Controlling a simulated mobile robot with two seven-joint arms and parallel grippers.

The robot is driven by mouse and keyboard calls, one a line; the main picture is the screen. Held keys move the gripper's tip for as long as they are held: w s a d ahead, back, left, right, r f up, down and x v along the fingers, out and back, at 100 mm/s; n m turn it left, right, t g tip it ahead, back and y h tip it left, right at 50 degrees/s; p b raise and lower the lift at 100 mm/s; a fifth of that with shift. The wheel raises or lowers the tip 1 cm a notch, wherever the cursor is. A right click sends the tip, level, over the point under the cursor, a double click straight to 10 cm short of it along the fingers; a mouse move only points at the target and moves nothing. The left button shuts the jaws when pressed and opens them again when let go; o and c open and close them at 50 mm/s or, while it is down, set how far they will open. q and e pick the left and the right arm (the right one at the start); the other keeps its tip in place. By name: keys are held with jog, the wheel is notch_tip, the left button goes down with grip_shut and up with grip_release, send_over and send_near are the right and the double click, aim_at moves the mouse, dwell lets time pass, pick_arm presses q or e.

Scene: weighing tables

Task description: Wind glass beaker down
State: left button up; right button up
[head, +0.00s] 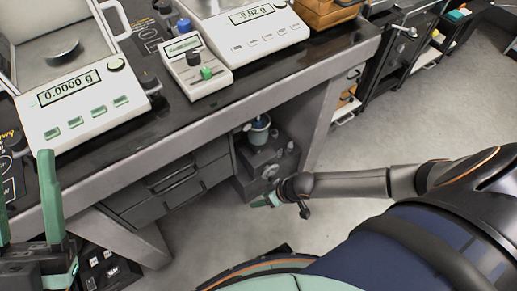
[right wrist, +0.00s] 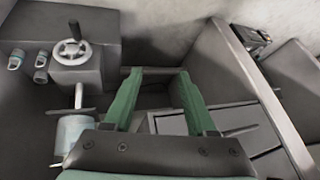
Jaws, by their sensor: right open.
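The glass beaker (head: 259,131) sits under the table, at the top of a dark grey stand (head: 262,160), with something blue in it. In the right wrist view the beaker (right wrist: 74,134) shows at lower left, partly cut off by my gripper. The stand carries a round handwheel (right wrist: 71,51) with a dark crank handle (right wrist: 75,30). My right gripper (right wrist: 159,74) is open and empty, to the right of the handwheel and apart from it. In the head view my right gripper (head: 264,201) is low beside the stand. My left gripper (head: 24,175) is open at the left edge.
The table (head: 215,108) overhangs the stand. It bears two balances (head: 82,98) (head: 245,32) and a small meter (head: 196,67). Drawers (head: 172,178) flank the stand on the left, a table leg on the right. The floor (head: 345,225) is clear.

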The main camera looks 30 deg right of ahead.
pick_arm(q)
jog(key=shift+s+r+p, duration=0.25)
jog(key=shift+r+p, duration=0.1)
jog(key=shift+r, duration=0.15)
jog(key=shift+s+r+p, duration=0.25)
jog(key=shift+r+p, duration=0.05)
jog(key=shift+r, duration=0.2)
pick_arm(e)
jog(key=shift+s+a+r, duration=0.45)
jog(key=shift+a+r, duration=0.2)
jog(key=shift+a, duration=0.15)
jog(key=shift+s+a+r, duration=0.4)
jog(key=shift+a+r, duration=0.25)
jog(key=shift+a, duration=0.15)
